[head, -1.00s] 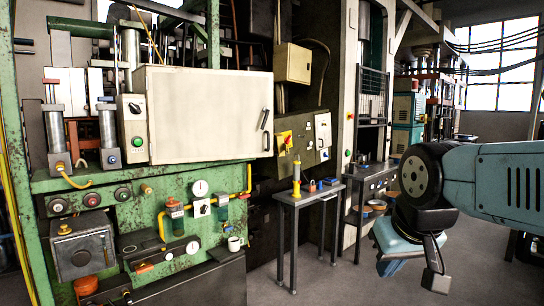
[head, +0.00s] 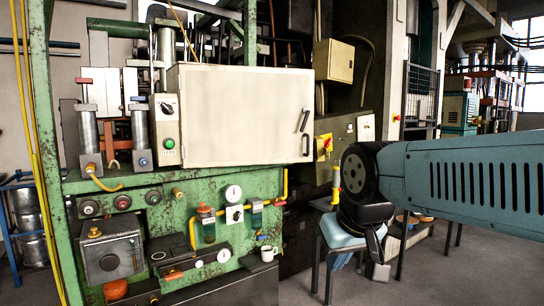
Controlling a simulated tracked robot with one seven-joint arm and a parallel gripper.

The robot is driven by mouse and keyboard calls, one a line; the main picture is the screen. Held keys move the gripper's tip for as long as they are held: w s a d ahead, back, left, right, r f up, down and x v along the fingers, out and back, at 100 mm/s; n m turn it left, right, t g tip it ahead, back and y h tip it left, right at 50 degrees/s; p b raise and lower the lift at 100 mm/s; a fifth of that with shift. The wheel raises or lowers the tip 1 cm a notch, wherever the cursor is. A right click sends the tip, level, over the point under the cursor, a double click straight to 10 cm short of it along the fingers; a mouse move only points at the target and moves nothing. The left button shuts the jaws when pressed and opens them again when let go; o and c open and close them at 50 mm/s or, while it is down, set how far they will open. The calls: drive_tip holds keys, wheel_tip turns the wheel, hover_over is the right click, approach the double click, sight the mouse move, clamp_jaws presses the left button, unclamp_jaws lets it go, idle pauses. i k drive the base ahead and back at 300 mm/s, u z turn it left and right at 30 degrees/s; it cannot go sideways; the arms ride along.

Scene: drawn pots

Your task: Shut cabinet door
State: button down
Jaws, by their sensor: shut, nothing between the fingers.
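The cream cabinet (head: 240,118) is mounted on the green machine frame left of centre. Its front door panel is broad and flat, with a dark slanted handle (head: 305,120) near the right edge. I cannot tell from this angle whether the door stands ajar. My gripper (head: 378,266) hangs at the end of my blue-grey arm, to the right of and lower than the cabinet, apart from the door. It is shut and empty. Its fingers are small and partly hidden by my wrist.
A small metal table (head: 322,208) with a yellow bottle-like thing (head: 336,185) stands behind my wrist. A white mug (head: 267,253) sits on the machine's lower ledge. A grey control box (head: 168,130) adjoins the cabinet's left side. Grey floor is open at front right.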

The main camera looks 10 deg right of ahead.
sight(231, 116)
drive_tip(key=i, duration=1)
drive_tip(key=z, duration=0.55)
